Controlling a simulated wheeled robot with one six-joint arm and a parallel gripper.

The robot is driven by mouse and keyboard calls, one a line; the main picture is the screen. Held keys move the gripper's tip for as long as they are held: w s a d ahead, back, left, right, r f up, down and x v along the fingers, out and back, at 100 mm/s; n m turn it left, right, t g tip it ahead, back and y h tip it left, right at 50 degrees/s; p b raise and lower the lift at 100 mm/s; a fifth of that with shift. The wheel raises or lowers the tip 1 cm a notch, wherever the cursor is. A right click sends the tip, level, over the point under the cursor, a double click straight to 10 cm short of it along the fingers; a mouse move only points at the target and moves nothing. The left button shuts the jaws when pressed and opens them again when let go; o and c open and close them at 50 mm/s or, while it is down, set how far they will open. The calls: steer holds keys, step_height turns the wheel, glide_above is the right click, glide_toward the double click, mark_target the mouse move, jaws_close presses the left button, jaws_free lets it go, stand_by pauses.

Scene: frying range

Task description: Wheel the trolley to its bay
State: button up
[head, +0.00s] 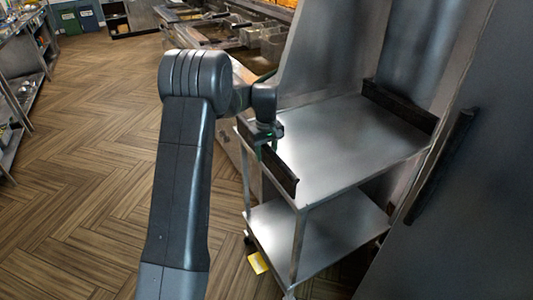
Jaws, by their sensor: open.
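The trolley (345,140) is a steel cart with two flat shelves, an upper one and a lower one (330,235), both bare. A dark bar (280,170) runs along its left end, and another dark bar (400,106) stands at its far right end. My gripper (264,145) points down at the left bar, close to its upper end. The jaws are open; whether they straddle or touch the bar is too small to tell. A yellow mark (257,262) shows on the floor by the trolley's near left leg; I cannot tell if it belongs to the bay.
Steel panels rise behind and right of the trolley, close to it; the right one (480,210) carries a long dark bar (440,167). Fryers with baskets (265,42) line the back. Shelving (20,75) stands at far left. The wooden floor (95,160) on the left is clear.

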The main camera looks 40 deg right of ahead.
step_height(320, 180, up, 13)
steer(key=shift+r+b, duration=0.2)
steer(key=shift+b, duration=0.4)
steer(key=shift+f, duration=0.1)
step_height(320, 180, down, 13)
steer(key=shift+f+p, duration=0.2)
steer(key=shift+p, duration=0.55)
steer(key=shift+a+f, duration=0.1)
steer(key=shift+f, duration=0.2)
steer(key=shift+w+a+r, duration=0.1)
steer(key=shift+a, duration=0.3)
